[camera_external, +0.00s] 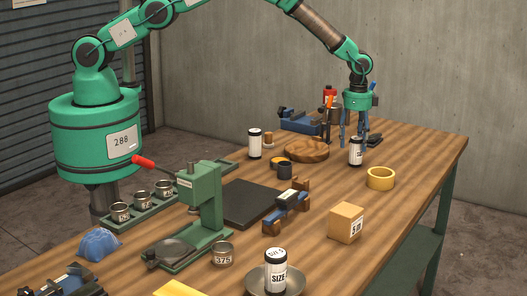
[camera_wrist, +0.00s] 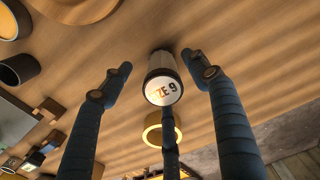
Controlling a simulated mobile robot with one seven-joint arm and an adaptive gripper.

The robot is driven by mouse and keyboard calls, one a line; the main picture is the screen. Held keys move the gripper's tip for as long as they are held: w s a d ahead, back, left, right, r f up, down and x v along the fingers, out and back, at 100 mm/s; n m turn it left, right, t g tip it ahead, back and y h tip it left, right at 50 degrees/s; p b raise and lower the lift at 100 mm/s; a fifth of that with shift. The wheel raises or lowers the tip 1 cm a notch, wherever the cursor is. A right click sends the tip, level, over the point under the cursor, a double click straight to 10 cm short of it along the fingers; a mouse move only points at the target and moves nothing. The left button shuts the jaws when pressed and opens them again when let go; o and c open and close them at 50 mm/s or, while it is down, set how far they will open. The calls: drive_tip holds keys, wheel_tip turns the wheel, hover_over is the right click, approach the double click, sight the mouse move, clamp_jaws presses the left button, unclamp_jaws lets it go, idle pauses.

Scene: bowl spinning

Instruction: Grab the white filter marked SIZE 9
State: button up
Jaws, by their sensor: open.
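The white filter with dark ends (camera_external: 356,151) stands upright on the far part of the wooden table. In the wrist view the filter (camera_wrist: 160,88) shows its round white top, with "ZE 9" readable. My gripper (camera_external: 350,138) points down over it. In the wrist view the open fingers of my gripper (camera_wrist: 157,66) lie left and right of the filter with gaps on both sides. A third finger comes up from below and overlaps its lower edge in the picture. I cannot tell if that finger touches it.
Another white cylinder (camera_external: 254,143) stands further left, and one (camera_external: 276,272) stands on a metal dish in front. A yellow ring (camera_external: 380,178) lies near the filter on the right, a round wooden board (camera_external: 306,150) on the left. A cardboard box (camera_external: 346,222) is nearer.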

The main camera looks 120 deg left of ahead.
sight(356, 154)
drive_tip(key=shift+f, duration=0.1)
idle(0.3)
drive_tip(key=shift+w+f+p, duration=0.2)
drive_tip(key=shift+f+p, duration=0.25)
drive_tip(key=shift+f, duration=2.1)
drive_tip(key=shift+c, duration=0.5)
drive_tip(key=c, duration=1.2)
